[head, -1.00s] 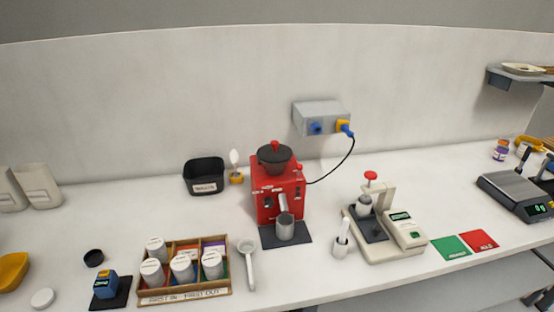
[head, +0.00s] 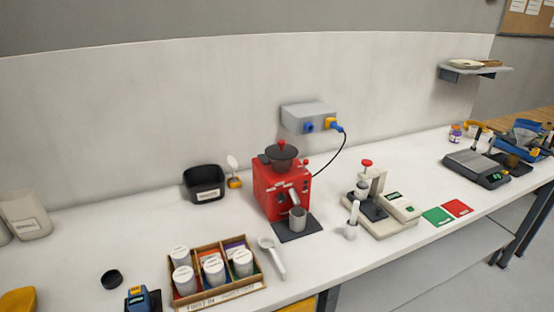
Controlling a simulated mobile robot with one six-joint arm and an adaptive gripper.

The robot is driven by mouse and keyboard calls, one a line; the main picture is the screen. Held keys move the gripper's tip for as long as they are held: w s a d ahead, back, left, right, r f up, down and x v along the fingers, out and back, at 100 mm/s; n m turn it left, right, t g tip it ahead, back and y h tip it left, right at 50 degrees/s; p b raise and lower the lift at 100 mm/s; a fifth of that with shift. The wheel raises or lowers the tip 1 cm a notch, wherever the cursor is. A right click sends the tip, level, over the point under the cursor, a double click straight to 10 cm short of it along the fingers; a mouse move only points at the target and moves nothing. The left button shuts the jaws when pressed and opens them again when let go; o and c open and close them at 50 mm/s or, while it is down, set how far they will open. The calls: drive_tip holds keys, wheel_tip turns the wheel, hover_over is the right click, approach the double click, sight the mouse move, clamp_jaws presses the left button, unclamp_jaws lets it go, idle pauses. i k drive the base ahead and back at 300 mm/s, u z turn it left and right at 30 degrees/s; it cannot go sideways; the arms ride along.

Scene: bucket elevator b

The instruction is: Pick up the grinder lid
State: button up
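The red grinder (head: 281,192) stands on the white bench near the middle of the head view. A dark round hopper sits on its top, and the grinder lid (head: 282,151) appears to be the dark cover there with a red knob. A metal cup (head: 298,218) stands at the grinder's front on a dark mat (head: 300,232). My gripper is not in the head view.
A black bin (head: 204,184) stands left of the grinder. A wooden tray (head: 222,296) of white jars and a white scoop (head: 272,257) lie in front. A press-like device (head: 378,205) stands right.

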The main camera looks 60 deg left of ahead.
sight(282, 151)
drive_tip(key=k, duration=1.45)
drive_tip(key=u, duration=1.75)
drive_tip(key=i, duration=1)
drive_tip(key=z, duration=0.1)
